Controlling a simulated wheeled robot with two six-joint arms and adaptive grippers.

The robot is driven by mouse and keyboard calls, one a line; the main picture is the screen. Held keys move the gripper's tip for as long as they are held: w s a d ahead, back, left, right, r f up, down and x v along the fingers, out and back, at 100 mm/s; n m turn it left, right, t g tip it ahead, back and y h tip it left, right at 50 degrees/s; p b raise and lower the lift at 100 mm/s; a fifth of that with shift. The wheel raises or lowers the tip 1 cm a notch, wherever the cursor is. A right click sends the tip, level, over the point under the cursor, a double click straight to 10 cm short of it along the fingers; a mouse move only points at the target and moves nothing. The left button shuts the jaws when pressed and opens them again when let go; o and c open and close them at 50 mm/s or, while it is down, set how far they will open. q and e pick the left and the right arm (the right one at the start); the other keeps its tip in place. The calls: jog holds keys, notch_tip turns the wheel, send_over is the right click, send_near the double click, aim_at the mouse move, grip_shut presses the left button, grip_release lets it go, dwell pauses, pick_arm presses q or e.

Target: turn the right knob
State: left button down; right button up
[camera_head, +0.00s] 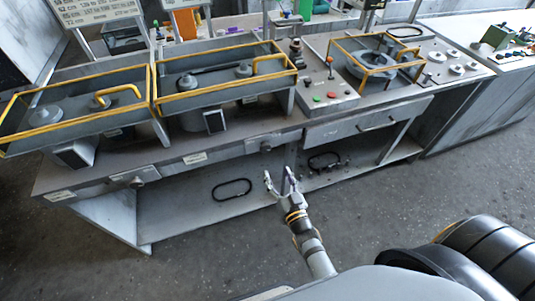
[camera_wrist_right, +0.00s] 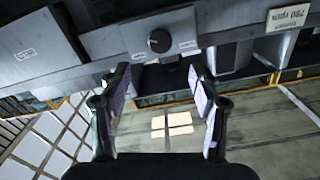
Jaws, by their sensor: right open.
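The right knob (camera_head: 265,147) is on the front face of the long grey bench, and the head view shows it small. The right wrist view shows a round black knob (camera_wrist_right: 159,41) with a light mark, on a grey plate. My right gripper (camera_head: 279,178) is open and empty, in front of the bench and below the knob in the head view. In the right wrist view its two fingers (camera_wrist_right: 160,78) are spread apart, and the knob lies beyond the tips, between their lines, not touched. Another knob (camera_head: 136,180) is on the bench front further left. My left gripper is not in view.
The bench has a lower shelf (camera_head: 175,218) with black hoops (camera_head: 232,190) on it. A drawer (camera_head: 365,125) is to the right of the knob. Yellow-railed blower housings (camera_head: 225,75) stand on top. An rpm label (camera_wrist_right: 288,17) is near the knob. Floor in front is clear.

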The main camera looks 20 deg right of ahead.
aim_at(266, 150)
jog(key=w, duration=1)
jog(key=shift+w+a+f, duration=0.1)
jog(key=shift+w+a, duration=0.1)
jog(key=shift+w, duration=0.05)
jog(key=c, duration=1.2)
